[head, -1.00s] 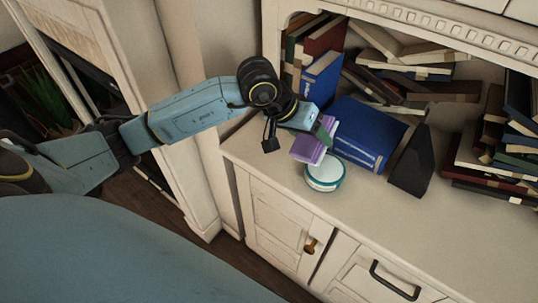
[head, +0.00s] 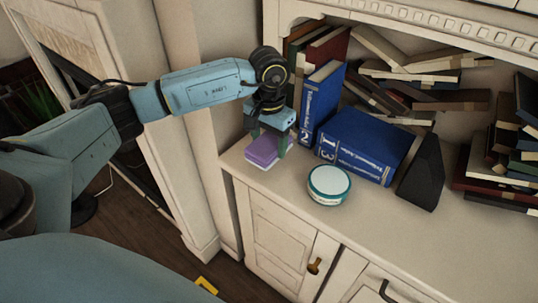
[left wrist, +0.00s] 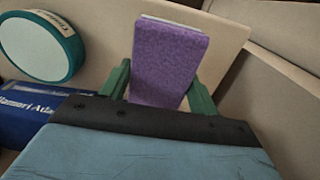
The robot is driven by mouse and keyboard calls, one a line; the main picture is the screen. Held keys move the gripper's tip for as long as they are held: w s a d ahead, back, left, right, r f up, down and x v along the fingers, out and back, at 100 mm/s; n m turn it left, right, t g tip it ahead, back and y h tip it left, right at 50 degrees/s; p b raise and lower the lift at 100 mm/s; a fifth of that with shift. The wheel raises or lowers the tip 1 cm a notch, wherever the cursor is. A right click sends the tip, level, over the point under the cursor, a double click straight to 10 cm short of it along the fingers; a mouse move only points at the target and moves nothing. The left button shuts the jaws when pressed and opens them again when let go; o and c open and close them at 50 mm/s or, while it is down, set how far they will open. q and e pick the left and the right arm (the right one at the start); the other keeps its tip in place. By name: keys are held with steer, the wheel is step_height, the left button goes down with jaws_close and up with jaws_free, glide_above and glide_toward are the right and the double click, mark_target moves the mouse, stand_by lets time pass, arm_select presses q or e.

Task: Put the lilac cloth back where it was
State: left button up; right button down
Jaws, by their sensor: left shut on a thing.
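The lilac cloth (head: 262,152) looks like a thick purple block with a pale underside. It is over the left front corner of the cabinet top (head: 375,225). My left gripper (head: 269,147) points down and is shut on it. In the left wrist view the cloth (left wrist: 168,65) sits between the two green fingers, with its purple face toward the camera. The cloth is at or just above the surface; I cannot tell whether it touches. My right gripper is not in view.
A round white tin with a teal rim (head: 328,185) stands right of the cloth. Blue books (head: 365,143) and a dark wedge-shaped bookend (head: 422,172) are behind it. More books (head: 500,160) are piled at the right. The cabinet's front strip is clear.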

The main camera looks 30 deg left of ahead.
mark_target(269, 142)
arm_select(q)
step_height(269, 142, down, 4)
steer(key=shift+r, duration=0.1)
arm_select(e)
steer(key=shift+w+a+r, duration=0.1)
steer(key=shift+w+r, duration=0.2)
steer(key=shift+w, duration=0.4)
arm_select(q)
steer(key=o, duration=0.9)
steer(key=shift+r, duration=0.3)
step_height(269, 142, up, 12)
steer(key=shift+f+p, duration=0.25)
steer(key=shift+p, duration=0.4)
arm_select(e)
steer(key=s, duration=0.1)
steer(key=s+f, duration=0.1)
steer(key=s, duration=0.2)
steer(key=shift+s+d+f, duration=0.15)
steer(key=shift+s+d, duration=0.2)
